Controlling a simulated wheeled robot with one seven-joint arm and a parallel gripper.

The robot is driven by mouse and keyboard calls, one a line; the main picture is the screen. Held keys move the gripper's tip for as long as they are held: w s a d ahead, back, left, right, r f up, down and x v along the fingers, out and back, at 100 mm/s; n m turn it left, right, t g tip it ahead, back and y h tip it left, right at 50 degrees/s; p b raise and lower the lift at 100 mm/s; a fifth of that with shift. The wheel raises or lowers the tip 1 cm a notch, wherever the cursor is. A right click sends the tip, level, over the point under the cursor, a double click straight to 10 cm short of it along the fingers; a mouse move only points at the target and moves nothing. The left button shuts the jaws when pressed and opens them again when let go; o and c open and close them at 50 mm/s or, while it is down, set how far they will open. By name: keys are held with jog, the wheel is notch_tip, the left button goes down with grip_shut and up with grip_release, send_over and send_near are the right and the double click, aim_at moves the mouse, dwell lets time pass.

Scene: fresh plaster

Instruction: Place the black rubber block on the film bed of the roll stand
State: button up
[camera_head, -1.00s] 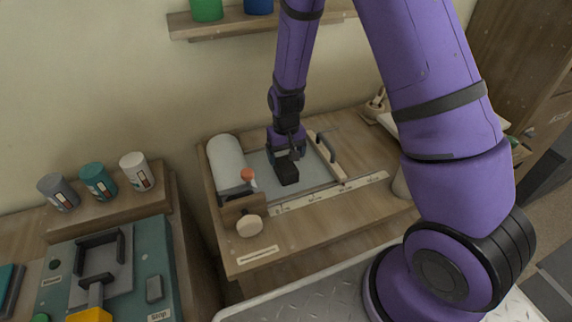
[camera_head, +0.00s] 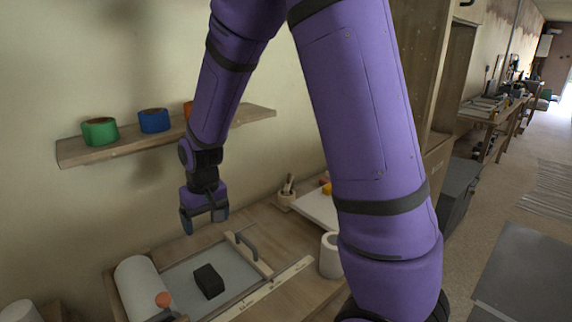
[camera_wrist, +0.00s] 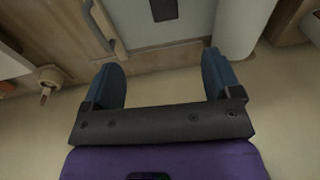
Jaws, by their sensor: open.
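The black rubber block (camera_head: 208,281) lies on the grey film bed (camera_head: 180,279) of the roll stand, beside the white film roll (camera_head: 143,290). In the wrist view the block (camera_wrist: 164,9) shows at the top edge on the pale bed (camera_wrist: 190,24). My gripper (camera_head: 206,226) is above and behind the block, near the wall, clear of it. In the wrist view my gripper (camera_wrist: 163,80) has its two blue fingers wide apart with nothing between them.
A wooden bar with a dark handle (camera_head: 246,244) lies at the bed's right. A wall shelf (camera_head: 80,153) with coloured tape rolls is close to my arm. A white cylinder (camera_head: 330,256) stands right of the bed. A floor aisle (camera_head: 530,190) is open at far right.

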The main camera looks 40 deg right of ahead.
jog(key=s+d+r+t, duration=0.25)
jog(key=s+r, duration=0.75)
jog(key=r, duration=0.5)
jog(key=s+d+r+t, duration=0.1)
jog(key=s+r, duration=0.2)
jog(key=s, duration=0.3)
jog(key=s+d+r, duration=0.2)
jog(key=s+r, duration=0.1)
jog(key=s, duration=0.4)
jog(key=shift+s+r+t+h, duration=0.15)
jog(key=shift+s+t+h, duration=0.1)
jog(key=shift+t+h, duration=0.1)
